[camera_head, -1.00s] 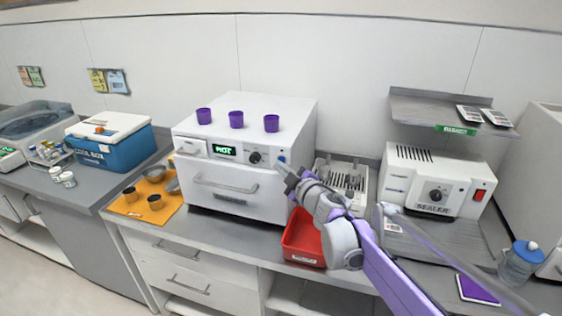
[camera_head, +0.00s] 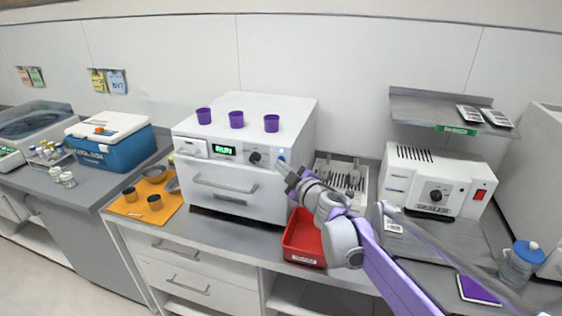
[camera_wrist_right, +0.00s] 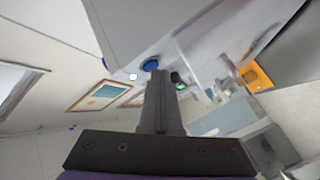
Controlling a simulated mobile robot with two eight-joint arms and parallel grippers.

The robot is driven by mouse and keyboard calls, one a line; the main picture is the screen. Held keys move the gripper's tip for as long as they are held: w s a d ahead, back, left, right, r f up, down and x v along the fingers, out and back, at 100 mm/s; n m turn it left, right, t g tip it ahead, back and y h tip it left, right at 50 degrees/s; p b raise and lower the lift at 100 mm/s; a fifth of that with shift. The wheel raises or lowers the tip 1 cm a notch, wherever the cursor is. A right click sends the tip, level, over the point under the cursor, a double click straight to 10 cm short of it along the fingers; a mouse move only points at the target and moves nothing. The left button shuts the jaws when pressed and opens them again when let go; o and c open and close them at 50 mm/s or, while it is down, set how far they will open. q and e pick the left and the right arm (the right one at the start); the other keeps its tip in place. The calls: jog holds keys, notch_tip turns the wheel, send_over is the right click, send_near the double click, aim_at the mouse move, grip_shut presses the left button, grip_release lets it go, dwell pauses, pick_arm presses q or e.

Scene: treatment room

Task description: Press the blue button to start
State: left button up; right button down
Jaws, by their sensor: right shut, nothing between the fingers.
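The blue button (camera_head: 281,155) is at the upper right of the front panel of the white oven-like machine (camera_head: 232,196), right of a black knob and a green lit display. In the right wrist view the blue button (camera_wrist_right: 151,65) shows just past the tip of my right gripper (camera_wrist_right: 158,75). My right gripper (camera_head: 283,168) is shut and empty, with its tip at or very close to the button; I cannot tell whether they touch. My left gripper is not in view.
Several purple cups, one of them the middle cup (camera_head: 236,119), stand on the machine. A red bin (camera_head: 303,240) sits below my right arm. A sealer (camera_head: 436,182) stands to the right. An orange mat (camera_head: 130,208) with small bowls lies left of the machine.

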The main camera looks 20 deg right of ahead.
jog(key=shift+s+a, duration=0.35)
jog(key=shift+s, duration=0.25)
jog(key=s+a, duration=0.1)
jog(key=s, duration=0.1)
jog(key=s+a, duration=0.1)
jog(key=s, duration=0.1)
jog(key=shift+a, duration=0.4)
dwell(0.4)
jog(key=s+d+f+m+g+h, duration=0.1)
jog(key=s+d+f+m+h, duration=0.1)
jog(key=s+m, duration=0.15)
jog(key=s+d+f+m+g+h+p, duration=0.1)
jog(key=s+d+f+m+h, duration=0.15)
jog(key=s, duration=0.25)
jog(key=s+d+f+m+g+h, duration=0.1)
jog(key=s+d+f+m+h, duration=0.1)
jog(key=s+m+h, duration=0.15)
jog(key=s+a+f+m+g+y, duration=0.1)
jog(key=s+a+f+g+y, duration=0.1)
jog(key=s+f, duration=0.5)
jog(key=s+a+f+m+g+y, duration=0.1)
jog(key=s+a+f+g, duration=0.3)
jog(key=s, duration=1)
notch_tip(320, 180, down, 4)
jog(key=shift+s+f+m+g+y+p, duration=0.15)
jog(key=shift+m+g+y+p, duration=0.25)
jog(key=shift+g+y, duration=0.55)
